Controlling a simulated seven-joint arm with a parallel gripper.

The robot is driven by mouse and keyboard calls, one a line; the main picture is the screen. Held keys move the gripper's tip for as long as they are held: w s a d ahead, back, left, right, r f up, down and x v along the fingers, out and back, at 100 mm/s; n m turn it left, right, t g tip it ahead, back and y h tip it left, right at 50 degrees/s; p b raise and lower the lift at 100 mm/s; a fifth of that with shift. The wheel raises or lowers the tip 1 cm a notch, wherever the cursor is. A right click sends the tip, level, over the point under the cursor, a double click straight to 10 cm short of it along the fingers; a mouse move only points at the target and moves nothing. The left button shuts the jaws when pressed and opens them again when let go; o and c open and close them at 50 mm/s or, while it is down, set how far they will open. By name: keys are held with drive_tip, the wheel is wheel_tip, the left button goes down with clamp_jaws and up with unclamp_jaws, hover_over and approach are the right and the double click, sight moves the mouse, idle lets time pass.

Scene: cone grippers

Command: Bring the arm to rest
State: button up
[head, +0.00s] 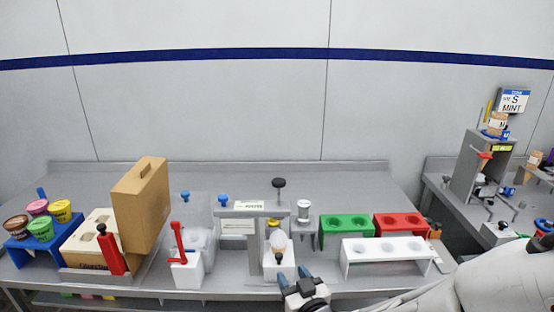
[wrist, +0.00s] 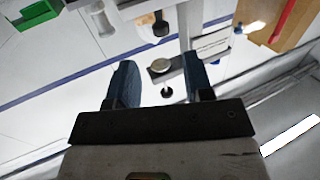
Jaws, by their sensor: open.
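My gripper (head: 293,276) is at the front edge of the steel counter (head: 330,287), low in the middle of the head view. My pale arm reaches in from the lower right. The fingers are in front of a white block (head: 276,266) with a pale rounded piece (head: 278,243) above it, under a grey stand (head: 240,210). I cannot tell the exact gap between fingers and block.
Left stand a blue rack (head: 45,245) of coloured tubs, a tan box (head: 141,205) and a red-handled white block (head: 187,272). Right of my gripper are green (head: 345,222), red (head: 410,219) and white (head: 392,246) holders. A grey machine (head: 470,165) stands on the right counter.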

drive_tip(key=s+d+r+m+g+h, duration=0.2)
drive_tip(key=d+r+m+g+h, duration=0.1)
drive_tip(key=d+r+g+h, duration=0.5)
drive_tip(key=s+d+r+g, duration=0.3)
drive_tip(key=s, duration=0.4)
drive_tip(key=s+d+r+m+g+y, duration=0.1)
drive_tip(key=s+d+r+g, duration=0.1)
drive_tip(key=s, duration=0.5)
wheel_tip(320, 180, up, 2)
drive_tip(key=shift+s+d+r+m+g, duration=0.2)
drive_tip(key=shift+d+m+g, duration=0.15)
drive_tip(key=shift+d, duration=0.2)
